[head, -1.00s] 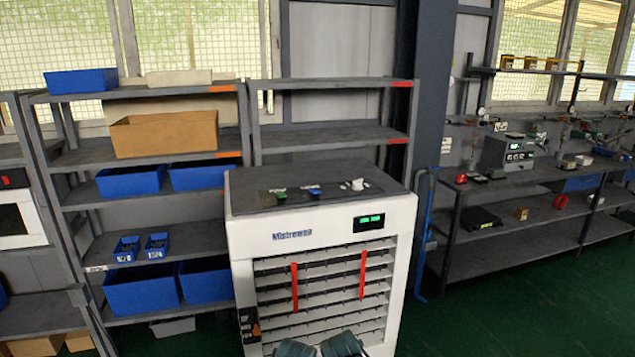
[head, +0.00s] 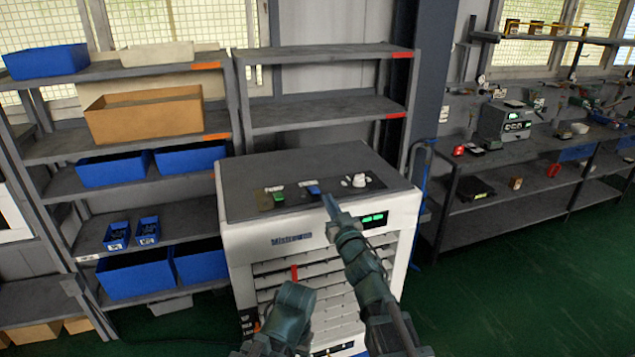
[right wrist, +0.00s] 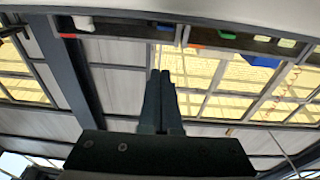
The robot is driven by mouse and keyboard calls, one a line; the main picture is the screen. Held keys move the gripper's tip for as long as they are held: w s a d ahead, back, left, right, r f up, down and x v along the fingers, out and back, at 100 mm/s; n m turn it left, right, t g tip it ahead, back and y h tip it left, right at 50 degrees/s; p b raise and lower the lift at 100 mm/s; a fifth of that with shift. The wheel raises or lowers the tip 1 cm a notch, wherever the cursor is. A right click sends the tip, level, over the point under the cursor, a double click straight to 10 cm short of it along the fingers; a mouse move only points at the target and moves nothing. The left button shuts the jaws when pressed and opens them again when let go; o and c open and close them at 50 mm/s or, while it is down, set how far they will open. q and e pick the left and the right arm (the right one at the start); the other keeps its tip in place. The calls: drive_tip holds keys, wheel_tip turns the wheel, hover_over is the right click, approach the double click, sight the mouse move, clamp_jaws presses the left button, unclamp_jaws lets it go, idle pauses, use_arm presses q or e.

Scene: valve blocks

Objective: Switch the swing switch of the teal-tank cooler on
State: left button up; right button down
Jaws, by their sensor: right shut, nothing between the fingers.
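The white cooler (head: 235,237) stands ahead, with a dark top panel and a lit green display (head: 374,219). On the panel are a green control (head: 279,197), a blue control (head: 313,190) and a white knob (head: 359,181). I cannot tell which control is the swing switch, and no teal tank shows. My right gripper (head: 327,200) is shut and empty, its tip near the panel's front edge by the blue control; contact is unclear. In the right wrist view its closed fingers (right wrist: 160,75) point up in the picture. My left gripper is out of view.
Grey shelves with blue bins (head: 125,167) and a brown box (head: 145,115) stand left and behind the cooler. A workbench (head: 530,150) with instruments stands at the right. Green floor (head: 510,265) lies clear at lower right.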

drive_tip(key=shift+a+r, duration=0.15)
drive_tip(key=shift+r, duration=0.15)
drive_tip(key=shift+w, duration=0.1)
drive_tip(key=r+p, duration=0.2)
hover_over(318, 200)
drive_tip(key=w, duration=0.1)
drive_tip(key=shift+a+f, duration=0.15)
drive_tip(key=shift+f, duration=0.1)
wheel_tip(318, 200, down, 3)
drive_tip(key=b, duration=0.3)
drive_tip(key=shift+s+r, duration=0.1)
drive_tip(key=shift+s, duration=0.05)
drive_tip(key=shift+s+f+b, duration=0.2)
drive_tip(key=shift+f+b, duration=0.5)
drive_tip(key=shift+b, duration=0.1)
drive_tip(key=shift+s+f+b, duration=0.2)
drive_tip(key=shift+f+b, duration=0.55)
drive_tip(key=shift+r, duration=0.25)
